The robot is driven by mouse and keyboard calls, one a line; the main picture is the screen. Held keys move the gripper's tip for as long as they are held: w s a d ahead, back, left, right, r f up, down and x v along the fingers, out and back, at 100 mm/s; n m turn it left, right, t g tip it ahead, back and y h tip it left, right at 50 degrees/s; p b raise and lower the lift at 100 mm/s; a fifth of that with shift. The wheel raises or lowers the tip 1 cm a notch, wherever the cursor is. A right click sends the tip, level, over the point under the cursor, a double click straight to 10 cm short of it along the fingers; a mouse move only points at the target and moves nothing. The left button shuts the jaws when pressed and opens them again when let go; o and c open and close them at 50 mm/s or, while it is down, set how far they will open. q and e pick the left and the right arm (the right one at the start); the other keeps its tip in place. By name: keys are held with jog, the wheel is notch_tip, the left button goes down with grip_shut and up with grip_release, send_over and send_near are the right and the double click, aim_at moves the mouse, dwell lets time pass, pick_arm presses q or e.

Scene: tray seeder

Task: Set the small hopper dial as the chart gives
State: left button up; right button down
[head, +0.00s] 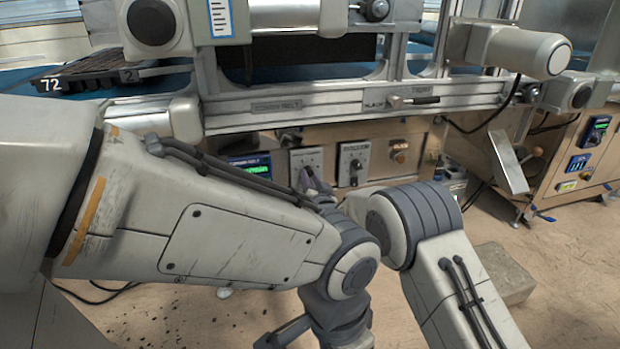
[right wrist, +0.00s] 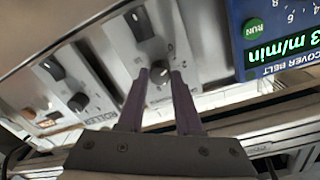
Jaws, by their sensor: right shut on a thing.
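My right gripper (head: 306,180) is at the control panel under the machine. In the right wrist view its two purple fingers (right wrist: 160,78) close around a small grey round knob (right wrist: 160,72) on a metal dial plate (right wrist: 185,35). A larger black pointer knob (right wrist: 140,22) sits on the same plate, clear of the fingers. In the head view the plate (head: 311,158) stands between a green display and another dial plate. The lettering beside the knob is too small to read. I see no readable settings chart. My left arm crosses the head view, but its gripper is out of sight.
The cover belt display (right wrist: 280,35) is close beside the held dial. A second plate (head: 354,152) with black knobs (right wrist: 78,102) is on the other side. The machine's front rail (head: 290,112) runs above the panel. A seed tray (head: 95,75) lies at back left.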

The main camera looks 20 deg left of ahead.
jog(key=m, duration=1.2)
jog(key=shift+g+y, duration=0.3)
jog(key=shift+g, duration=0.1)
dwell(0.3)
jog(key=c, duration=0.6)
grip_release()
jog(key=shift+s+d+r, duration=0.1)
jog(key=shift+s+d+r+p, duration=0.1)
jog(key=shift+s+d+p, duration=0.1)
jog(key=shift+s+p, duration=0.15)
jog(key=shift+p+v, duration=1.6)
jog(key=shift+v, duration=3.15)
